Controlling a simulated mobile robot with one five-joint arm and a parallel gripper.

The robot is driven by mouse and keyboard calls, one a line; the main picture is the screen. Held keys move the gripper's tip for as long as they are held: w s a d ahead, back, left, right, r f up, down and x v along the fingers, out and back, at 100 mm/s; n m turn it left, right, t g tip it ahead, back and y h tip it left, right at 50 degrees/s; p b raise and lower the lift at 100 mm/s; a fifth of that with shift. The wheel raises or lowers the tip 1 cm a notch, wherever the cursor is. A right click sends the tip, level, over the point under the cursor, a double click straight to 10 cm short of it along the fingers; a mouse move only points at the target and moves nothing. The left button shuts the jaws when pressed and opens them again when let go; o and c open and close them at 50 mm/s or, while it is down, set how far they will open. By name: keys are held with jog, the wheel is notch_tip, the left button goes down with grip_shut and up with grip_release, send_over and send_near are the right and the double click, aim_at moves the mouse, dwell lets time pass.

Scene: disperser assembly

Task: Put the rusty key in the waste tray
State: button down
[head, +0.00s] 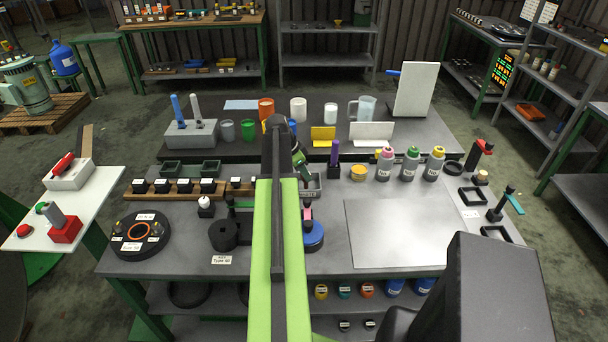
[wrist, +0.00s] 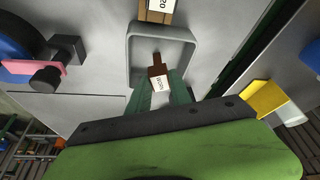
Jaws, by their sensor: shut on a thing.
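The rusty key (wrist: 156,70) is a small brown piece with a white tag, in the wrist view. My gripper (wrist: 160,92), with its dark green fingers, is shut on its tagged end. The key's narrow end points into the outline of the waste tray, a small grey open tray with raised rims (wrist: 132,62). I cannot tell whether the key touches the tray floor. In the head view the tray (head: 316,189) sits on the workbench just right of my arm. My gripper (head: 302,172) is by it there; my arm hides part of the tray, and the key cannot be made out.
A purple-handled tool (head: 335,153) stands just behind the tray. A blue round object (head: 313,238) is in front of it. A yellow cup (head: 357,173) and several bottles (head: 409,165) stand to the right. A bare metal plate (head: 405,232) leaves free room at the front right.

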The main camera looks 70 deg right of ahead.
jog(key=c, duration=1.2)
grip_release()
jog(key=shift+f, duration=0.1)
jog(key=shift+o, duration=0.2)
jog(key=shift+r+p, duration=0.5)
jog(key=p+v, duration=1)
jog(key=v, duration=0.1)
jog(key=shift+r, duration=0.2)
jog(key=shift+a, duration=0.1)
